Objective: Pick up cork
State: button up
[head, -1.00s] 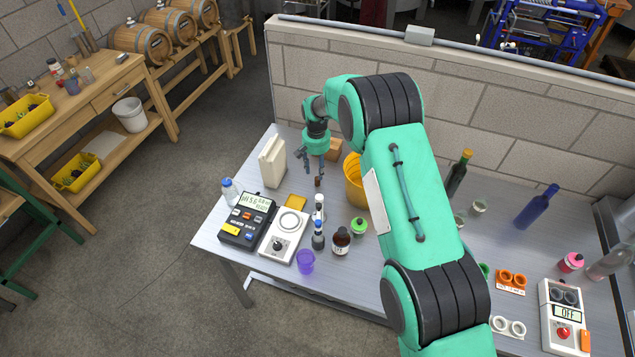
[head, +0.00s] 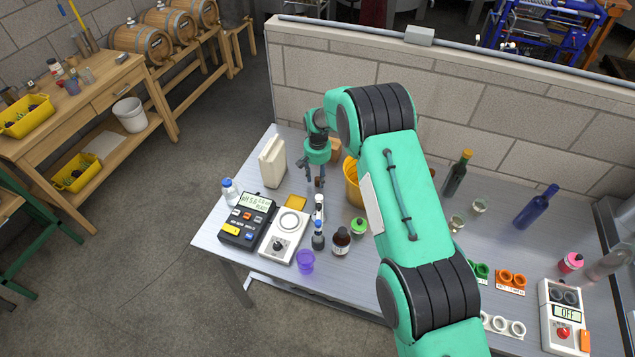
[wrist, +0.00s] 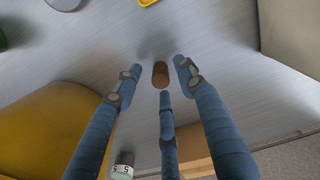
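The cork (wrist: 160,74) is a small brown cylinder standing on the grey metal table. In the wrist view it is between the tips of my gripper's fingers, with visible gaps around it. My gripper (wrist: 158,78) has three blue-grey fingers, spread open and empty. In the head view my gripper (head: 313,172) hangs over the back left of the table, and the cork (head: 319,182) shows small and dark by the fingertips. The gripper is above or around the cork; its exact height is hard to tell.
A yellow bucket (head: 352,183) stands close to the right of the gripper, and a white box (head: 272,162) to the left. A brown block (head: 335,150) is behind. A meter (head: 246,220), stirrer plate (head: 285,236) and small bottles (head: 341,241) stand in front.

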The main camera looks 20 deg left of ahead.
jog(key=shift+f, duration=1.05)
jog(key=shift+c, duration=0.2)
jog(key=c, duration=0.7)
